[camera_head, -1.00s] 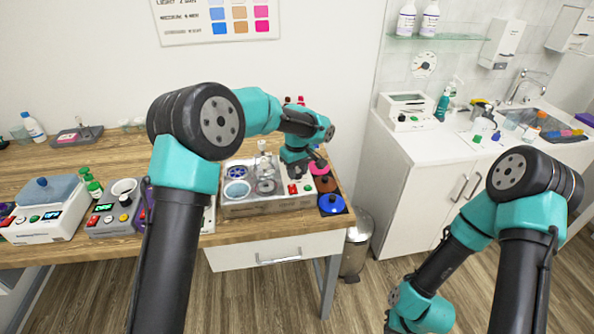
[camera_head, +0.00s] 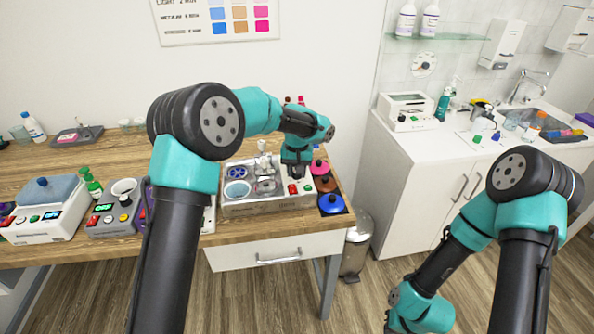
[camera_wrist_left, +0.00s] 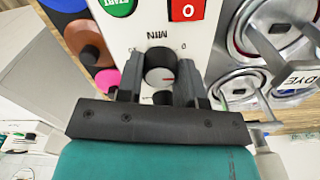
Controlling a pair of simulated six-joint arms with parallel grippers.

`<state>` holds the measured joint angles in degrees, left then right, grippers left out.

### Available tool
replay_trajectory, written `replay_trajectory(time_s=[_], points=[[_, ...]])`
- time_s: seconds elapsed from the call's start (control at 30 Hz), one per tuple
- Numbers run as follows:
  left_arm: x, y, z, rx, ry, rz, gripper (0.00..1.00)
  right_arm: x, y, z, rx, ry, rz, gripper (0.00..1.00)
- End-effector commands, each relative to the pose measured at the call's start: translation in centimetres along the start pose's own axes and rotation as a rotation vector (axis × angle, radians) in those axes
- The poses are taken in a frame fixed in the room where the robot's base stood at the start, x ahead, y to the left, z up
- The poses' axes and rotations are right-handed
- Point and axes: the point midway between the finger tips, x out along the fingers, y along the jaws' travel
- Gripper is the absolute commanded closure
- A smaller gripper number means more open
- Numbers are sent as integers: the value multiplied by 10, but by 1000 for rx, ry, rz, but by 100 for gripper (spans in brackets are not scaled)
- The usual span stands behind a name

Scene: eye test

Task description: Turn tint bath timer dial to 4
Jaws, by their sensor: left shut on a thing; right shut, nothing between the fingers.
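The tint bath (camera_head: 265,207) is a pale box with round wells, at the right end of the wooden bench. Its timer dial (camera_wrist_left: 160,62) is a black knob with a pale face and a red mark, under the word MIN in the left wrist view. My left gripper (camera_wrist_left: 157,88) is shut on the dial, one finger on each side. It also shows in the head view (camera_head: 297,174), where it hides the dial. My right gripper is out of view below the frame.
Pink (camera_head: 319,167), brown (camera_head: 326,184) and blue (camera_head: 331,204) round items stand close right of the bath. Other devices (camera_head: 112,215) and a green bottle (camera_head: 91,186) stand on the bench to the left. The floor between bench and sink cabinet holds a metal bin (camera_head: 356,245).

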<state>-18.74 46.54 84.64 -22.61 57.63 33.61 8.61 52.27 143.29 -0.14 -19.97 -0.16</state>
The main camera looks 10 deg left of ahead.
Motion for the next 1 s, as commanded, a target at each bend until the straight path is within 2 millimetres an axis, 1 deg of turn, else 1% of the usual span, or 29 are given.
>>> replay_trajectory(time_s=[0.7,1.0], points=[[-1,0,0,672,2,0,90,0,0,0,0,0,0,100],[-1,0,0,866,2,0,90,0,0,0,0,0,0,100]])
